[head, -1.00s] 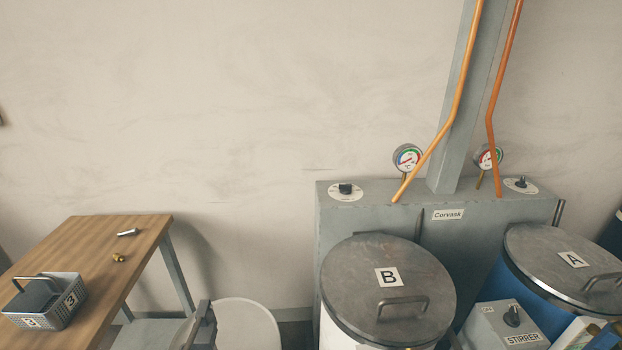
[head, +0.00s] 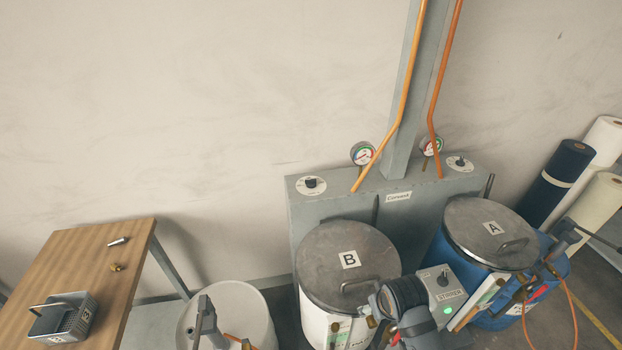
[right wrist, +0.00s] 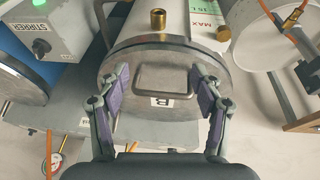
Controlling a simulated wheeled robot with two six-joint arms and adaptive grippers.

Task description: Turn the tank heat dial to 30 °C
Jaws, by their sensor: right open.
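Two white dials with black knobs sit on top of the grey cabinet in the head view. One dial (head: 311,185) is behind tank B (head: 310,262), the other dial (head: 459,163) behind tank A (head: 465,215). Their marks are too small to read. My right gripper (right wrist: 160,85) is open and empty in the right wrist view. The tank B lid handle (right wrist: 163,66) shows between its fingers, with no clear contact. My right wrist is in front of tank B in the head view.
Two round gauges (head: 362,153) and orange pipes (head: 403,90) rise at the back of the cabinet (head: 340,210). A stirrer box (head: 450,290) with a green light stands between the tanks. A wooden table (head: 110,262) holds a basket (head: 64,318). Fabric rolls (head: 562,175) stand right.

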